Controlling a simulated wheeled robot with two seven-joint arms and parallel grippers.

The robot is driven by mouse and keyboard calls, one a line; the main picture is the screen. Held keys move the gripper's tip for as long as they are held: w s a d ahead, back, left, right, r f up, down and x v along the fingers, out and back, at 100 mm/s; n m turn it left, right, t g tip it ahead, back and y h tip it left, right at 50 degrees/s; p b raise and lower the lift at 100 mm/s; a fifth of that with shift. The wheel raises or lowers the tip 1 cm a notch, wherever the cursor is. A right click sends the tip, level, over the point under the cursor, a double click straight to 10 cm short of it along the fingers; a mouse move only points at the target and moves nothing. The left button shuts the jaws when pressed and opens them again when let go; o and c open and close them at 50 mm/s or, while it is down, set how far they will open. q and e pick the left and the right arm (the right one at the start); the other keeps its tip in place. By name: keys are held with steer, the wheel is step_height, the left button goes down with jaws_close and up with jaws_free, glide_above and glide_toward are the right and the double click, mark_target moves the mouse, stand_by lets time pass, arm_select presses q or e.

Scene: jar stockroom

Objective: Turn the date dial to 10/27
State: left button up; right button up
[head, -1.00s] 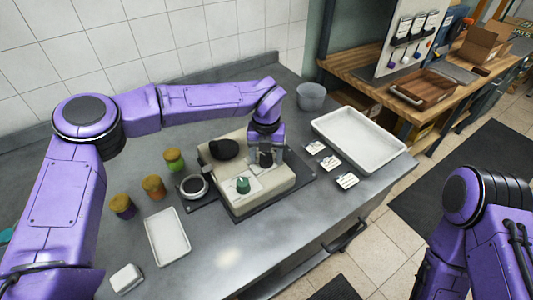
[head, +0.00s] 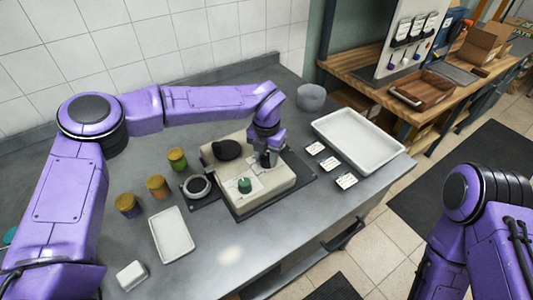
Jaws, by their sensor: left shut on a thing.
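The beige machine (head: 247,203) sits on a dark base plate on the grey counter. A green knob (head: 244,185) stands on a pale plate on its front top. A black round part (head: 227,150) is at its back left. My left gripper (head: 268,160) points down at the right part of the machine's top and is shut on a small dark part there, which looks like the date dial; the fingers and wrist mostly hide it. Any dial marking is too small to read. My right arm shows at the right edge, but its gripper is out of the picture.
Several jars with yellowish lids (head: 158,187) and a round dark-topped scale-like piece (head: 197,187) stand left of the machine. A small white tray (head: 171,235) lies in front. Small cards (head: 329,164), a large white tray (head: 358,140) and a grey tub (head: 311,97) are to the right.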

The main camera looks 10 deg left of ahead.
mark_target(268, 156)
arm_select(q)
steer(key=shift+m+p, duration=0.7)
steer(key=shift+m, duration=1.1)
steer(key=shift+f, duration=0.1)
steer(key=o, duration=0.9)
steer(key=shift+o, duration=0.8)
steer(key=shift+w+d+f, duration=0.1)
steer(key=shift+w, duration=0.2)
step_height(268, 156, up, 10)
steer(key=b, duration=0.3)
steer(key=shift+f, duration=0.2)
steer(key=shift+r, duration=0.45)
steer(key=shift+d, duration=0.1)
